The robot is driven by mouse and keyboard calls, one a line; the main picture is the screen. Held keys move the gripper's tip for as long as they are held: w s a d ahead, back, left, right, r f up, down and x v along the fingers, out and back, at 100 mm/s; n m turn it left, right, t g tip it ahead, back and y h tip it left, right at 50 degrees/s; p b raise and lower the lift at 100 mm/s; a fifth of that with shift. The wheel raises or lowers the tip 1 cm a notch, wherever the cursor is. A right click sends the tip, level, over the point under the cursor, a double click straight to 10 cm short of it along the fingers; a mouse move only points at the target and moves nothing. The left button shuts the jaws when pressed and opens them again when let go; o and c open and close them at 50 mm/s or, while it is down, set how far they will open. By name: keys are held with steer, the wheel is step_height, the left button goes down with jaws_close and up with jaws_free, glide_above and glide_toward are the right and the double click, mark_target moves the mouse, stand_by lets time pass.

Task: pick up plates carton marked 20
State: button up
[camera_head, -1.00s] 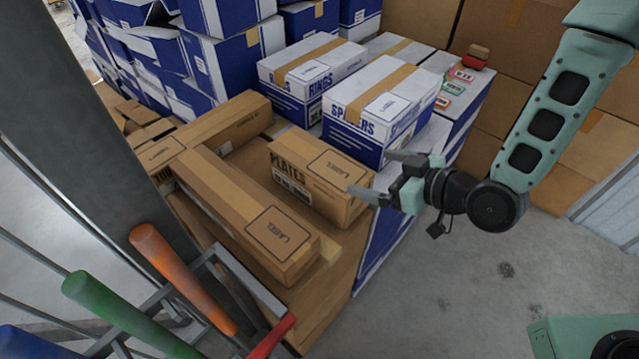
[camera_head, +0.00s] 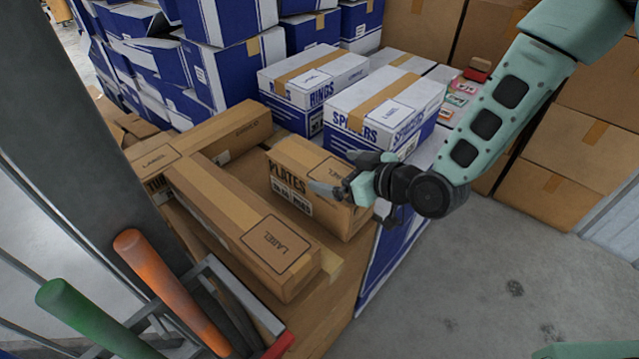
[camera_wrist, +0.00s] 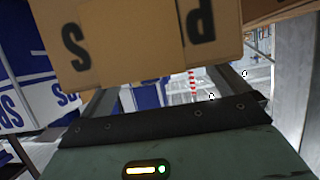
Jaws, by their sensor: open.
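The brown plates carton (camera_head: 296,196) stands upright on the big brown box stack, with "PLATES" printed on its front side. In the wrist view a brown carton side (camera_wrist: 120,45) with large dark letters fills the upper middle, just beyond the fingers. My gripper (camera_head: 337,172) is open at the carton's right part, with its fingers pointing left over or beside it. The fingers cover part of the carton's top and label. In the wrist view the gripper (camera_wrist: 165,95) has nothing between its fingers that I can make out as held. The number 20 is not readable.
A long brown carton (camera_head: 240,225) lies left of the plates carton, and another (camera_head: 205,140) lies behind. White-and-blue spacers (camera_head: 385,105) and rings (camera_head: 312,75) boxes stand behind. Colored handles (camera_head: 160,275) and a grey post (camera_head: 80,130) are at left. Floor at right is clear.

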mark_target(320, 166)
steer(key=x, duration=0.3)
steer(key=shift+w+a, duration=0.1)
steer(key=shift+a, duration=0.1)
steer(key=c, duration=1.5)
steer(key=shift+c, duration=1.3)
